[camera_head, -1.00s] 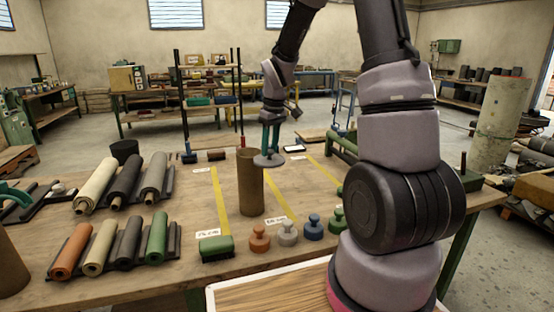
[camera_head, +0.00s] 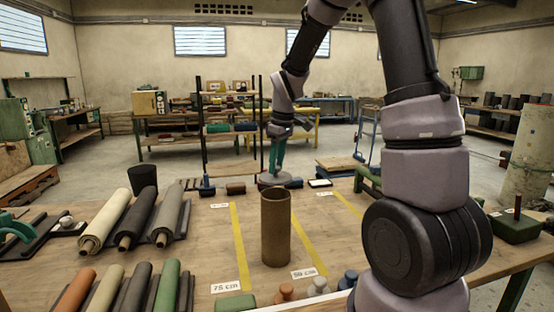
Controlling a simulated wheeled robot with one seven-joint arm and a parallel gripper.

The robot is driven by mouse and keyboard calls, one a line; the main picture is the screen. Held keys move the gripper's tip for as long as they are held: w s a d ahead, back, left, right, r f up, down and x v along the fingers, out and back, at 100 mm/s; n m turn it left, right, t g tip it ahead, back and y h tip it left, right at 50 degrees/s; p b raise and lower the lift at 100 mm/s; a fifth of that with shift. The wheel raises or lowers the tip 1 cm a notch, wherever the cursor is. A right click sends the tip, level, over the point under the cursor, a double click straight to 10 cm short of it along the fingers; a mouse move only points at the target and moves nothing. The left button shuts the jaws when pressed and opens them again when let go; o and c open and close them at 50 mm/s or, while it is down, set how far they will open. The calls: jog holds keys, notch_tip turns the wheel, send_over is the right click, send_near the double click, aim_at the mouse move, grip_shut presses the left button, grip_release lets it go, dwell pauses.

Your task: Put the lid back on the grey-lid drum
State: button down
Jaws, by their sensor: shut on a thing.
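A tall brown open-topped drum (camera_head: 275,230) stands upright on the wooden table near the middle. My gripper (camera_head: 277,158), with green fingers, is shut on a flat grey lid (camera_head: 271,181). In the picture the lid is directly over the drum's rim and appears apart from it. Whether it is above the opening or farther back is hard to tell. The drum's opening faces up and its rim shows.
Dark and cream sheet rolls (camera_head: 106,222) lie at the left, with a black cylinder (camera_head: 142,180) behind them. Yellow strips (camera_head: 241,247) mark the table beside the drum. Several coloured knobbed weights (camera_head: 319,287) are at the front. A green block (camera_head: 516,226) stands at the right.

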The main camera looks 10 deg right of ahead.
aim_at(277, 172)
jog(key=shift+f, duration=2.25)
jog(key=shift+f, duration=0.15)
dwell(0.4)
grip_release()
dwell(0.3)
jog(key=shift+r, duration=3.55)
grip_shut()
